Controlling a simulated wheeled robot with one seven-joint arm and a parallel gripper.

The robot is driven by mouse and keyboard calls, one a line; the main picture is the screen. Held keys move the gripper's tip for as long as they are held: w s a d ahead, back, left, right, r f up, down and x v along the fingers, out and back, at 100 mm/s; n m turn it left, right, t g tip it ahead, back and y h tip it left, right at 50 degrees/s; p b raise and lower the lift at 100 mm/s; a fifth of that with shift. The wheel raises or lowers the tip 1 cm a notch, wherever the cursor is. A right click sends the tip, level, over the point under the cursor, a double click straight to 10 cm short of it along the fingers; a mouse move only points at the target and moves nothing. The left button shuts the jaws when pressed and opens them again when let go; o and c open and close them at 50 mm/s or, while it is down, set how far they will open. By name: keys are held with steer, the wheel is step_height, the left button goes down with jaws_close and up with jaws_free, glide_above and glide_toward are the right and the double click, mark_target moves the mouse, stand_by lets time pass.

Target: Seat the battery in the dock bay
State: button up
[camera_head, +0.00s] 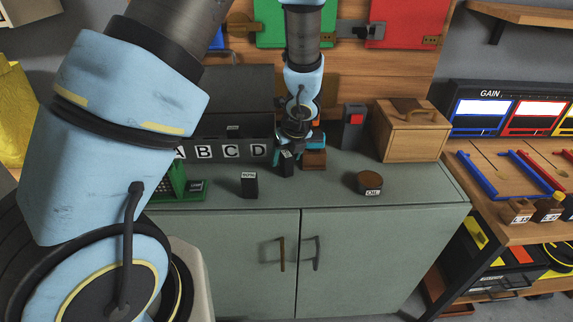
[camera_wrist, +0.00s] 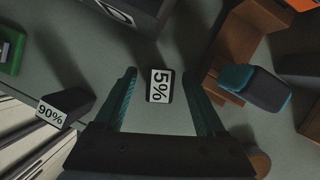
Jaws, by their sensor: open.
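A dark battery labelled 5% (camera_wrist: 159,86) stands on the bench below my gripper (camera_wrist: 161,75). In the wrist view it shows between the two teal fingers, with gaps on both sides. It also shows in the head view (camera_head: 286,164), just in front of the dock. My gripper is open and empty. A second dark battery, labelled 90% (camera_head: 249,185), stands on the bench to the left; it shows at the left in the wrist view (camera_wrist: 65,103). The dark dock (camera_head: 219,149) has letters A, B, C, D on its front.
A brown wooden block (camera_head: 314,160) stands close right of the 5% battery, with a teal-edged dark object (camera_wrist: 254,86) by it. The front bench is mostly clear.

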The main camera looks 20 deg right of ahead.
jaws_close()
stand_by(0.5)
